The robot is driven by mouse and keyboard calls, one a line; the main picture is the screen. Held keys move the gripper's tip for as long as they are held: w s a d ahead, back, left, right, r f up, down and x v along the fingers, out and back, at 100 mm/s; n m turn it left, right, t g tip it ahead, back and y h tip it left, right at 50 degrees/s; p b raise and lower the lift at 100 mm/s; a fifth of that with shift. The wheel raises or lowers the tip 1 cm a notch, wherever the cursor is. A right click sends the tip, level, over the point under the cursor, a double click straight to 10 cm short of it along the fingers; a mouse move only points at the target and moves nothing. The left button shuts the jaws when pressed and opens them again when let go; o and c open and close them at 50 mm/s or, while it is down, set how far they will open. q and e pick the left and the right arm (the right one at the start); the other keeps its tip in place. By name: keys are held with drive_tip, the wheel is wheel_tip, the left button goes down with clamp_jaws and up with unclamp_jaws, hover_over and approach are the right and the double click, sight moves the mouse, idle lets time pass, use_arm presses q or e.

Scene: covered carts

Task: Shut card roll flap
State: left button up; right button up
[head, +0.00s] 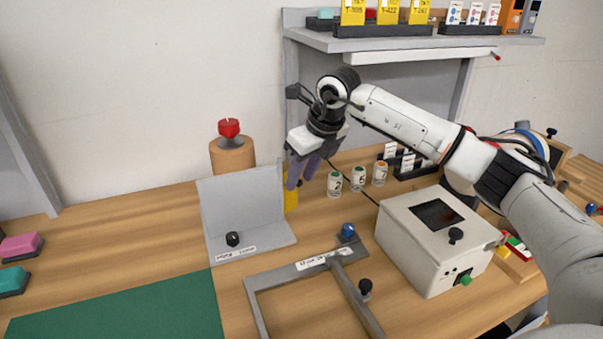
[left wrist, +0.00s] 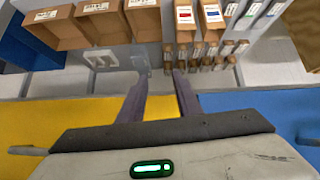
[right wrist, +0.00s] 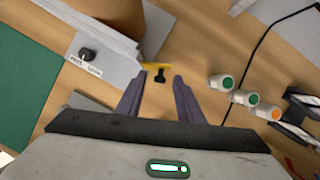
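I cannot make out for certain which thing is the card roll flap. A grey upright panel on a flat base (head: 245,200) has a black knob and a label I cannot read. A yellow piece (head: 291,190) is partly hidden behind its right edge. In the right wrist view, the yellow piece (right wrist: 155,65) has a black knob (right wrist: 160,76) that appears between my right fingertips. My right gripper (head: 300,175) is open, pointing down beside the panel's right edge; no contact is visible. My left gripper (left wrist: 162,76) is open and empty in its wrist view, facing shelved boxes.
A brown cylinder (head: 232,155) with a red knob stands behind the panel. A grey frame (head: 258,290) and a white box (head: 405,255) stand in front. Several small white canisters (head: 358,178) stand to the right. A green mat (head: 120,308) lies front left.

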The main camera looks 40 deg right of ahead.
drive_tip(key=shift+c, duration=0.3)
clamp_jaws()
drive_tip(key=shift+w+d+n, duration=0.1)
drive_tip(key=shift+n, duration=0.2)
drive_tip(key=shift+w+d+n+y, duration=0.15)
drive_tip(key=shift+w+n+y, duration=0.25)
drive_tip(key=shift+n, duration=0.5)
drive_tip(key=shift+w+d+r+n+g+y, duration=0.1)
drive_tip(key=shift+w+n+g+y, duration=0.3)
drive_tip(key=shift+n, duration=0.95)
drive_tip(key=shift+w+a+f+n+g+y, duration=0.1)
drive_tip(key=shift+w+n+g+y, duration=0.35)
drive_tip(key=shift+n, duration=0.95)
drive_tip(key=shift+w+d+r+n+g+y, duration=0.1)
drive_tip(key=shift+w+n+g+y, duration=0.3)
drive_tip(key=shift+n, duration=0.95)
drive_tip(key=shift+w, duration=0.15)
